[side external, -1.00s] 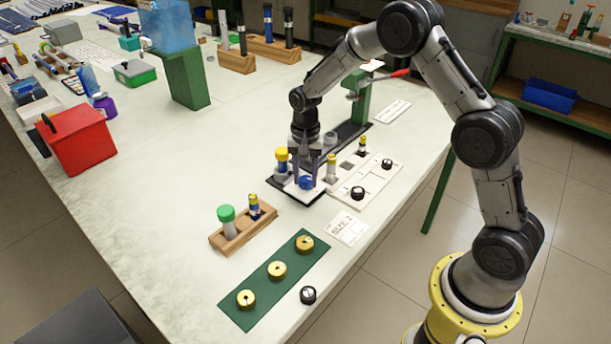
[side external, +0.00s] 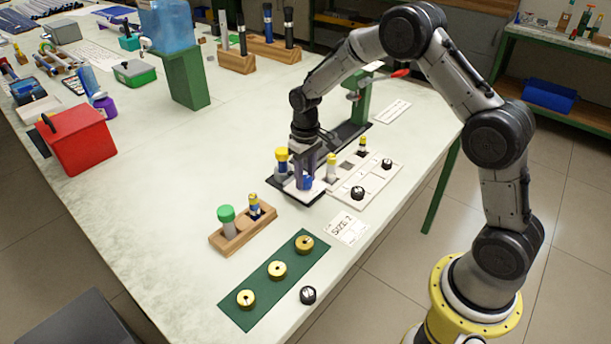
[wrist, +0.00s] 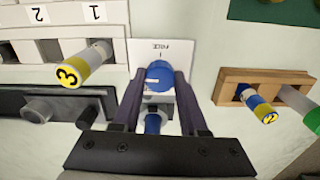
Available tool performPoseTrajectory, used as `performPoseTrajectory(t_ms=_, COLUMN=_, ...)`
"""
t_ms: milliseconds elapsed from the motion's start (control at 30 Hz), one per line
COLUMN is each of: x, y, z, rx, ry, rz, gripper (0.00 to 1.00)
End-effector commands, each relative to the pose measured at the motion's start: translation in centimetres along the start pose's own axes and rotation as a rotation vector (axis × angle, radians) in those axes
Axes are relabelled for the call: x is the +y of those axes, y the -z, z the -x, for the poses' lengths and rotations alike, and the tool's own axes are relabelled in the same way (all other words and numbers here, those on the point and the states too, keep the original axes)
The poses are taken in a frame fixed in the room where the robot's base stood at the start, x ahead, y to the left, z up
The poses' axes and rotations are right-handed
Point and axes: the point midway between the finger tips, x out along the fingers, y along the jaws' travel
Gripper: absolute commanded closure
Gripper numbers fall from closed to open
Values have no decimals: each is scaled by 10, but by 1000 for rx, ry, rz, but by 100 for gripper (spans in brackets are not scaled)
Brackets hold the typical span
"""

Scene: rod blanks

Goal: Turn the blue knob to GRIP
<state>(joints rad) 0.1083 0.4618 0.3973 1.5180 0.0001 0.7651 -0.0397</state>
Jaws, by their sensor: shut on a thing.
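The blue knob (wrist: 160,76) sits on a small white plate (wrist: 146,50) with a mark and small lettering, too small to read surely. My gripper (wrist: 160,84) has a finger on each side of the knob and is shut on it. In the side view the knob (side external: 307,183) shows low between the fingers of my gripper (side external: 305,182). Another blue part (wrist: 153,123) shows nearer the palm in the wrist view, partly hidden. I cannot read which label the knob points to.
A yellow-topped blank (side external: 282,156) stands close left of my gripper. A white numbered board (side external: 368,180) with blanks and black knobs lies to the right. A wooden rack (side external: 232,235) and a green mat (side external: 262,291) with brass rings lie in front.

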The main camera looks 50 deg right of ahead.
Motion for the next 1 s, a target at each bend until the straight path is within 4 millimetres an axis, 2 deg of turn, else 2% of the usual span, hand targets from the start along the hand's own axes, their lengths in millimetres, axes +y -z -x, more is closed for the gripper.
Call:
performPoseTrajectory(t_ms=200, x=0, y=1, z=2, rx=3, ry=0, rz=174, gripper=100)
performPoseTrajectory(t_ms=500, x=0, y=1, z=2, rx=2, ry=0, rz=329, gripper=100)
performPoseTrajectory(t_ms=1000, x=0, y=1, z=2, rx=3, ry=-1, rz=384, gripper=100)
